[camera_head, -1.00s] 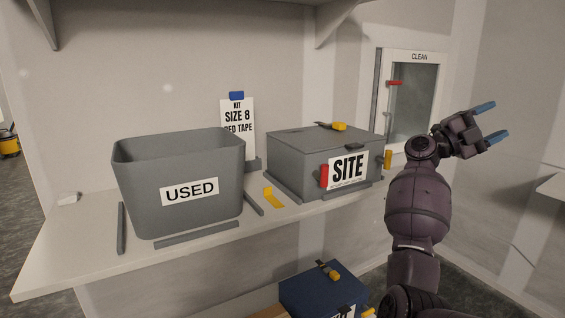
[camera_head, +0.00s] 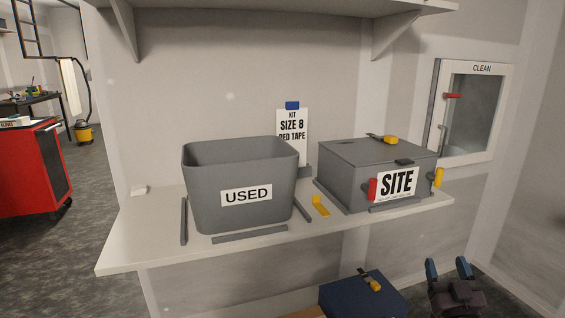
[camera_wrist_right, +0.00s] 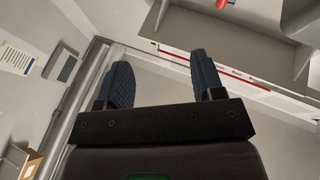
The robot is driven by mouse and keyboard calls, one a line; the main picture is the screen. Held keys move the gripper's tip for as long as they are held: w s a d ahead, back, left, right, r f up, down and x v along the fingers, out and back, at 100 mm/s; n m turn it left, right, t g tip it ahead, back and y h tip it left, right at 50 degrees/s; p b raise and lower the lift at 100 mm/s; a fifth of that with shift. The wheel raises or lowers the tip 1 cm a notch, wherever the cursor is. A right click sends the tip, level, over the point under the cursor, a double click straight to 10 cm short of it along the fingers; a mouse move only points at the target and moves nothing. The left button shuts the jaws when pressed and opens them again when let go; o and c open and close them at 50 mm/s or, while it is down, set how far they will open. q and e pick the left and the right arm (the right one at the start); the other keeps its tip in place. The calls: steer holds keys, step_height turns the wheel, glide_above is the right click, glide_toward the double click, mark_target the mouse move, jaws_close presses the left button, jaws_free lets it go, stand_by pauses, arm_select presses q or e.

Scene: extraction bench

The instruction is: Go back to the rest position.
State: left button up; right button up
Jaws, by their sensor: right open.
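My right gripper (camera_head: 449,270) is low at the bottom right of the head view, in front of and below the bench (camera_head: 125,245). Its two blue fingers point up, stand apart and hold nothing. In the right wrist view the same gripper (camera_wrist_right: 165,82) shows with its dark fingers spread and nothing between them. My left gripper is not in view.
On the bench stand an open grey USED bin (camera_head: 215,215), a closed grey SITE box (camera_head: 345,185) and a SIZE 8 card (camera_head: 292,150). A blue box (camera_head: 345,297) sits below. A red cabinet (camera_head: 20,175) stands left, over open floor.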

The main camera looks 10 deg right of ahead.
steer(key=s+a+f+n+g+y+p, duration=0.1)
steer(key=s+a+f+g, duration=0.4)
steer(key=s+f, duration=0.6)
steer(key=s+a+f+g+y+p, duration=0.1)
steer(key=s+a+f+g+y, duration=0.2)
steer(key=s, duration=1.4)
steer(key=a+f+g, duration=0.3)
steer(key=a+f, duration=0.4)
steer(key=f, duration=0.1)
steer(key=shift+s+a+n+g, duration=0.25)
steer(key=shift+n+g, duration=0.05)
steer(key=shift+n, duration=0.1)
